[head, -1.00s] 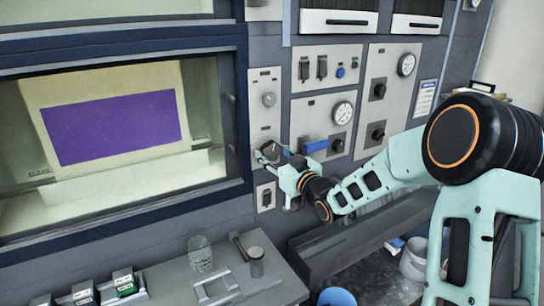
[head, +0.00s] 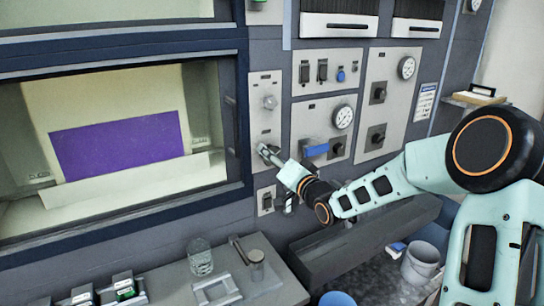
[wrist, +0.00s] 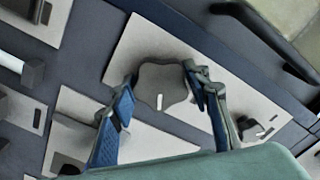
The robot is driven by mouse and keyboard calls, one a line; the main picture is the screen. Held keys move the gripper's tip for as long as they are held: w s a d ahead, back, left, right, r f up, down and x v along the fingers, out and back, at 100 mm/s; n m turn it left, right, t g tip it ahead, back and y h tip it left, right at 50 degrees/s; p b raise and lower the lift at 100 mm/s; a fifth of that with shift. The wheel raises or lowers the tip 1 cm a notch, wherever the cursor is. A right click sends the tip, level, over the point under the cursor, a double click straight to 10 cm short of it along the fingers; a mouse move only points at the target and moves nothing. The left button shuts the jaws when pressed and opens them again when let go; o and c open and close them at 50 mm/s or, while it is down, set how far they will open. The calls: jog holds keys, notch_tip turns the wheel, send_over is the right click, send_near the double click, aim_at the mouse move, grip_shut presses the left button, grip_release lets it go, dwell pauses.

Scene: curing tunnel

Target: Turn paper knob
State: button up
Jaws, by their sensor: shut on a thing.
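My gripper (head: 266,153) is at a knob on the narrow light-grey panel (head: 262,125) beside the window; it hides most of that knob in the head view. In the wrist view the knob (wrist: 160,80) is dark grey and lobed, with a short white mark near its lower edge. The blue-padded fingers stand on either side of it, shut on it. I cannot read the panel's label. Behind the window, a purple sheet (head: 118,146) is in front of a pale backing, above a white ledge (head: 125,181).
A round grey knob (head: 269,102) is above my gripper and a switch plate (head: 265,200) below. A bench (head: 180,272) with a glass jar (head: 200,257) stands below.

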jog(key=shift+m, duration=0.6)
jog(key=o, duration=1.2)
jog(key=shift+s, duration=0.1)
jog(key=v, duration=1.2)
